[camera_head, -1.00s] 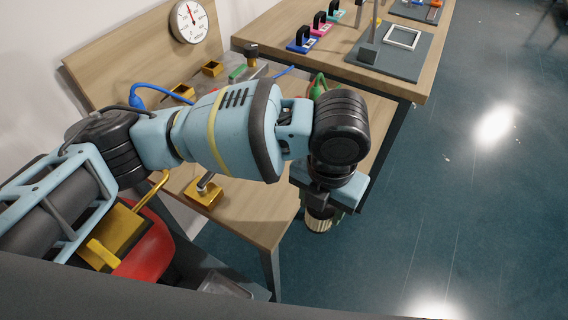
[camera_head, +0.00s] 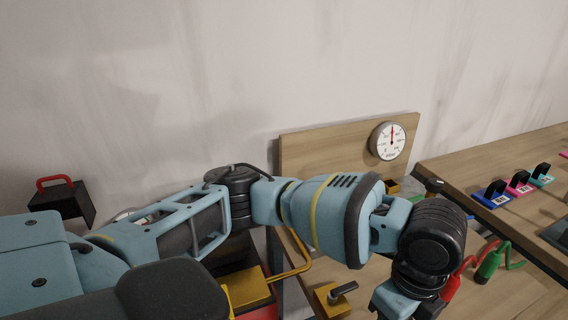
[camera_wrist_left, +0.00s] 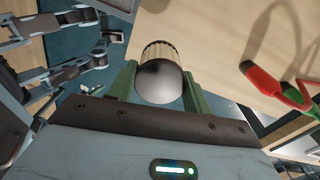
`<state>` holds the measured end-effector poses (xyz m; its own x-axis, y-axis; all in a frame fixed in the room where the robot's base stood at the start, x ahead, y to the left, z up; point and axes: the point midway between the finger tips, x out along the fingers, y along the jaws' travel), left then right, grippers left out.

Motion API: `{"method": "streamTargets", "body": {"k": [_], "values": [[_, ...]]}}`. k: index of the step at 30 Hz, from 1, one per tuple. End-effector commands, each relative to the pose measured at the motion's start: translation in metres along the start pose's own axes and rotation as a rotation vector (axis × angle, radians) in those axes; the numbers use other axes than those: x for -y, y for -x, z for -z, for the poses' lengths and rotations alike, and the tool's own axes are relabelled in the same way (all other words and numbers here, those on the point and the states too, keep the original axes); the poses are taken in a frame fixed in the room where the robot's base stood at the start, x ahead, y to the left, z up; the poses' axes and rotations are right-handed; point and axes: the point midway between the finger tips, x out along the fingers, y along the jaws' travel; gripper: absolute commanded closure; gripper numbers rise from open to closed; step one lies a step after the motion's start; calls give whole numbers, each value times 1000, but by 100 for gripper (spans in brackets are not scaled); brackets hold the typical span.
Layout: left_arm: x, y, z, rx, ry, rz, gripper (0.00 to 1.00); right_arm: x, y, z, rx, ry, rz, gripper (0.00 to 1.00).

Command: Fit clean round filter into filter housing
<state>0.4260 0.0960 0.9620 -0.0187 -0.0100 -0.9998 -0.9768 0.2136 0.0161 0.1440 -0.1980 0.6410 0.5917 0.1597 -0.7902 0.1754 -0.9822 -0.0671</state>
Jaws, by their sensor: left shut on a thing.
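My left gripper (camera_wrist_left: 161,84) is shut on the filter (camera_wrist_left: 160,80), which has a smooth grey rounded end and a pale pleated rim. The green fingers lie on either side of it in the left wrist view. The filter is held off the wooden table, beside its edge in that view. In the head view my left arm reaches across the lower middle, and the gripper and filter are cut off by the bottom edge. I cannot make out the filter housing in either view.
A gauge (camera_head: 388,141) is on a wooden backboard (camera_head: 325,150). A yellow block with a lever (camera_head: 333,298) is below my arm. A black box with a red handle (camera_head: 63,198) is at left. Blue, pink and teal tags (camera_head: 518,184) lie on the right bench. Red (camera_wrist_left: 262,80) and green connectors lie beside the gripper.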

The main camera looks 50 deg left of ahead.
Motion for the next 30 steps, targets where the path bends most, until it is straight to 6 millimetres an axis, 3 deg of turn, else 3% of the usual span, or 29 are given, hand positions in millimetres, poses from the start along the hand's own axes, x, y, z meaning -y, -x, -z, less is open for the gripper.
{"method": "streamTargets", "body": {"k": [21, 30], "values": [[-23, 26, -94, 0, 1414, 15, 74, -1, -2, 3, -7, 1, -1, 64], [-31, 33, -113, -3, 1750, 23, 74, -1, -3, 6, -12, 2, -1, 64]]}}
